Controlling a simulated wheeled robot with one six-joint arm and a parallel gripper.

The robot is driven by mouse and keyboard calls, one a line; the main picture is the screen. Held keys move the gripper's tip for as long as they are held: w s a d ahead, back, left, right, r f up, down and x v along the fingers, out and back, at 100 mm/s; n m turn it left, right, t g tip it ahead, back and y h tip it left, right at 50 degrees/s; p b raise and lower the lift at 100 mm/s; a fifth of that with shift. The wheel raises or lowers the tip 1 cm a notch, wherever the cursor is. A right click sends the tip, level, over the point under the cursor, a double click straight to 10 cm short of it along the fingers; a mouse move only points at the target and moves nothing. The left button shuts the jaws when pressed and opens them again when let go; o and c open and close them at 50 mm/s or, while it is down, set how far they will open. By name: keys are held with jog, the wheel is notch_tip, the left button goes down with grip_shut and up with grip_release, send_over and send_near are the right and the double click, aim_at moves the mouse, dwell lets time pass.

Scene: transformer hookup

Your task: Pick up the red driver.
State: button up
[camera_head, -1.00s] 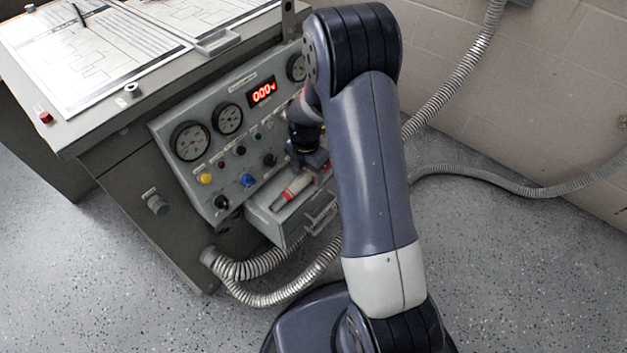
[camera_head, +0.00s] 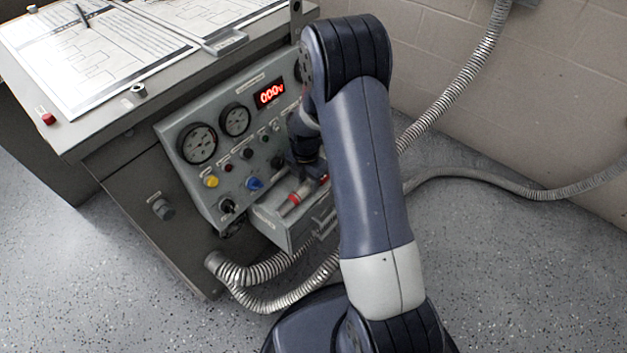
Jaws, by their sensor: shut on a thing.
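The red driver (camera_head: 295,199), with red and pale parts, shows at the open grey drawer (camera_head: 267,226) below the control panel. My gripper (camera_head: 304,173) points down over the drawer and is shut on the driver. The fingertips are small and partly hidden by my own wrist and arm, so the exact grip is hard to see. I cannot tell whether the driver touches the drawer floor. Another small red spot (camera_head: 324,179) shows beside my arm, partly hidden by it.
The grey panel (camera_head: 203,178) with gauges, knobs and a red display stands close behind the drawer. Papers (camera_head: 95,55) lie on the desk top. Metal hoses (camera_head: 255,274) curve below the drawer and along the wall. The floor at left is clear.

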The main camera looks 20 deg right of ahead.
jog(key=c, duration=0.3)
jog(key=shift+r, duration=0.15)
jog(key=shift+s+d+r+p, duration=0.1)
jog(key=shift+d+r+p, duration=0.05)
jog(key=shift+r+p, duration=0.35)
jog(key=r, duration=0.2)
jog(key=r+p, duration=0.1)
jog(key=r, duration=0.1)
jog(key=r+p, duration=0.1)
jog(key=r, duration=0.1)
jog(key=shift+s+d, duration=0.15)
jog(key=shift+s, duration=0.15)
jog(key=s+d+p, duration=0.1)
jog(key=s+d, duration=0.4)
jog(key=s, duration=0.3)
jog(key=s+d, duration=0.5)
jog(key=s, duration=0.2)
jog(key=shift+s+d+p, duration=0.25)
jog(key=shift+s+p, duration=0.15)
jog(key=shift+f, duration=0.15)
